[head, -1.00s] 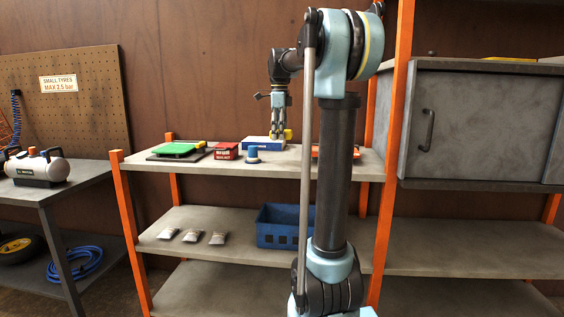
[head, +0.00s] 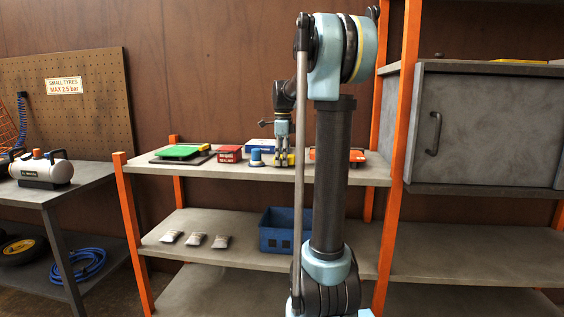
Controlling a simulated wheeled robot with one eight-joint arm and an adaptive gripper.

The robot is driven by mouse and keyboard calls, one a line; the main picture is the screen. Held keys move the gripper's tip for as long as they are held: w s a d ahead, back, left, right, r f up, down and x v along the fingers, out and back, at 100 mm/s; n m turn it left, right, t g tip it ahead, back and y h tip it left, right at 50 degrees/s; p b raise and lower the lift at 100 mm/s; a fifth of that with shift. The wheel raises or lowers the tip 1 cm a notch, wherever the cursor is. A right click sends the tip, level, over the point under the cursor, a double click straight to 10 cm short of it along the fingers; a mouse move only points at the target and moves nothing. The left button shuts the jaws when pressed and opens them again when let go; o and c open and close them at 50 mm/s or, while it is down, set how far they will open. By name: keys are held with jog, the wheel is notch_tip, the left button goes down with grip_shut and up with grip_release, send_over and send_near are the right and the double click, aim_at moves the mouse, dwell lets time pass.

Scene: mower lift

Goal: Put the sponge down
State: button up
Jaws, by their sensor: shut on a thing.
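My gripper (head: 282,157) points down over the top board of the orange-post shelf (head: 215,170). It is shut on the yellow sponge (head: 291,159), which shows in small patches around the fingers. The sponge is low, close to the board, in front of a blue and white box (head: 264,144). I cannot tell whether it touches the board. The fingers hide most of it.
Left of the gripper stand a small blue item (head: 256,158), a red box (head: 229,153) and a green-topped item (head: 179,151). An orange item (head: 325,155) lies to the right, partly behind my arm. The board's front left is clear. A blue crate (head: 274,238) sits below.

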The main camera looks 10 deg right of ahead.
jog(key=shift+f, duration=0.35)
jog(key=o, duration=1.4)
jog(key=shift+f, duration=0.1)
notch_tip(320, 180, up, 12)
jog(key=s+f+n, duration=0.2)
jog(key=s, duration=0.1)
jog(key=s+f+n, duration=0.1)
jog(key=s+n, duration=0.1)
jog(key=s, duration=0.2)
jog(key=s+f+n, duration=0.1)
jog(key=s+f, duration=0.1)
jog(key=s, duration=0.1)
jog(key=shift+s+f+n+t, duration=0.25)
jog(key=shift+f+n+t, duration=0.05)
jog(key=shift+f+n, duration=0.1)
jog(key=s+f+n+t, duration=0.1)
jog(key=s+f+n, duration=1.5)
jog(key=s+f, duration=0.8)
notch_tip(320, 180, down, 4)
jog(key=shift+s+d+r+t, duration=0.15)
jog(key=shift+s+d+t, duration=0.1)
jog(key=shift+s+t, duration=0.05)
